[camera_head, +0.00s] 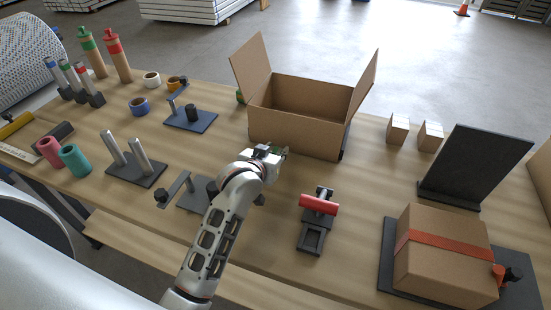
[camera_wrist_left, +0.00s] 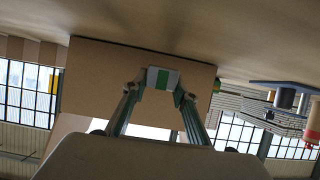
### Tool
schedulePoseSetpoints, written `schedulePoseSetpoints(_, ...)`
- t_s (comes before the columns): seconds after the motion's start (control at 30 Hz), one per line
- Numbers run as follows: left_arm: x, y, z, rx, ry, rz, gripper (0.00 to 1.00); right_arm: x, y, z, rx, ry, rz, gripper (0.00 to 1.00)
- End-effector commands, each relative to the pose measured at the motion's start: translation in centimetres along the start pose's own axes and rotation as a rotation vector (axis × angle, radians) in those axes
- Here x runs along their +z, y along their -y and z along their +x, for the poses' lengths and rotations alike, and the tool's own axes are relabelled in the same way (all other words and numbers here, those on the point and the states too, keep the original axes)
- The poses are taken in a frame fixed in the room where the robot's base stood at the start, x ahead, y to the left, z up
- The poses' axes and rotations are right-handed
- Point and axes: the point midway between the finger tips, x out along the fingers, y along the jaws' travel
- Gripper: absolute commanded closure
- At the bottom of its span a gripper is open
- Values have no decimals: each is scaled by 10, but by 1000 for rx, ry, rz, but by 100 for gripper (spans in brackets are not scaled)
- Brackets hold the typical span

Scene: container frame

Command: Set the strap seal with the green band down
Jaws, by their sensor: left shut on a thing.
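The strap seal with the green band (camera_wrist_left: 163,78) is a small pale block with a green stripe. In the left wrist view it sits between the two fingertips of my left gripper (camera_wrist_left: 160,82), which is shut on it. In the head view my left gripper (camera_head: 270,156) is in front of the open cardboard box (camera_head: 295,130), near its lower left corner. The seal is mostly hidden there by the gripper. The box front (camera_wrist_left: 105,75) fills the background behind the seal in the wrist view. My right gripper is not in view.
A red-handled tool (camera_head: 319,205) stands right of my arm. A strapped carton (camera_head: 440,262) and a dark slanted panel (camera_head: 475,165) are at the right. Two small boxes (camera_head: 397,129) stand behind. A two-post stand (camera_head: 135,170) and tape rolls are at the left.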

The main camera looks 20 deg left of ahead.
Motion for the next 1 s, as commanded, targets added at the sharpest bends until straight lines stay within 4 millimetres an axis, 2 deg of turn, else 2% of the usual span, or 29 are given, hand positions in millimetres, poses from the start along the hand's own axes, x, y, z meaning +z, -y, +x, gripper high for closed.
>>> schedulePoseSetpoints(0.03,-12,0,-5,1,-5,-2,97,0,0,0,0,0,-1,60)
schedulePoseSetpoints(0.2,-39,0,-18,1,-4,-1,97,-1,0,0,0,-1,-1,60)
schedulePoseSetpoints(0.53,-61,0,-29,1,-2,4,97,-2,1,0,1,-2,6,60)
schedulePoseSetpoints(0.67,-84,0,-37,8,-8,12,97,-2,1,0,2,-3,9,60)
schedulePoseSetpoints(0.87,-139,0,-71,30,-13,29,97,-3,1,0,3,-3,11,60)
schedulePoseSetpoints(1.0,-172,2,-105,41,-13,36,97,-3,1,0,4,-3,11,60)
